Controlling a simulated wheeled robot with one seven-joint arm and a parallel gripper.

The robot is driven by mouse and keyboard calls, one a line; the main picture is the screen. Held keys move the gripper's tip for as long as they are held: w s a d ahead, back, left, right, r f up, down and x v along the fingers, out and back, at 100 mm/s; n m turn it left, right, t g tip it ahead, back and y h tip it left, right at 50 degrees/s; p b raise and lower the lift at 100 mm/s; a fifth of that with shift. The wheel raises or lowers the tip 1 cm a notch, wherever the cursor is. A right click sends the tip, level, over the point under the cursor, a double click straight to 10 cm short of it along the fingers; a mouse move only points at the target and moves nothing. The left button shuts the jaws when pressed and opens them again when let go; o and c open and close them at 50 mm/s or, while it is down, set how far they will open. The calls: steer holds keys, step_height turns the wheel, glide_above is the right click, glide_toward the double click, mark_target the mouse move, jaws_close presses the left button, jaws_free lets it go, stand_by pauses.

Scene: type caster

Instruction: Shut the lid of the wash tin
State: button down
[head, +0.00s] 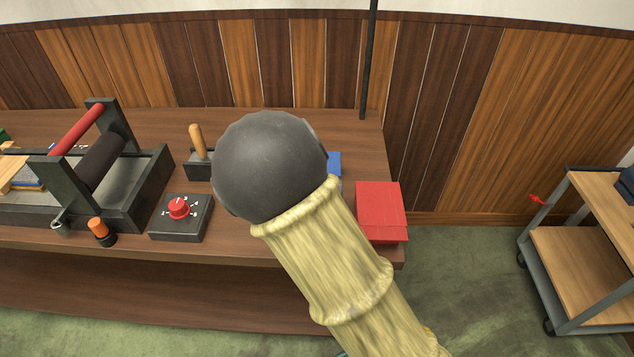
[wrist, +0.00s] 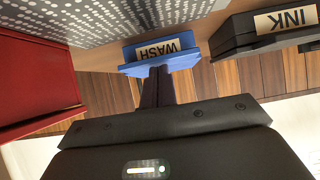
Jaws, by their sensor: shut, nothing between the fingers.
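The blue wash tin (wrist: 190,42) shows in the wrist view, its WASH label upside down. A lighter blue flat part (wrist: 183,63), perhaps its lid, juts out along the label's lower edge in the picture; I cannot tell how far the lid is open. My gripper (wrist: 159,70) is shut and empty, its fingertips overlapping that blue part in the picture. Whether they touch it is unclear. In the head view only a small blue patch (head: 334,163), likely the tin, shows beside my arm, which hides my gripper.
A black tin labelled INK (wrist: 262,38) is beside the wash tin. A red box (head: 380,206) stands at the table's right end and fills the left of the wrist view (wrist: 35,80). A black dial box (head: 180,217) and a roller press (head: 90,165) are to the left.

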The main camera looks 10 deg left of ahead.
steer(key=shift+d+f, duration=0.1)
steer(key=shift+f, duration=0.75)
steer(key=shift+r+p, duration=0.35)
steer(key=shift+r, duration=0.1)
steer(key=r+p, duration=0.3)
steer(key=r, duration=0.1)
steer(key=shift+w+r, duration=0.1)
steer(key=shift+w, duration=0.2)
steer(key=s+f, duration=0.1)
steer(key=s, duration=0.2)
steer(key=s+f+b, duration=0.1)
steer(key=s, duration=0.2)
steer(key=s+f, duration=0.1)
steer(key=s, duration=0.2)
steer(key=shift+s+f+b, duration=0.2)
steer(key=shift+s+b, duration=0.15)
steer(key=shift+w, duration=0.1)
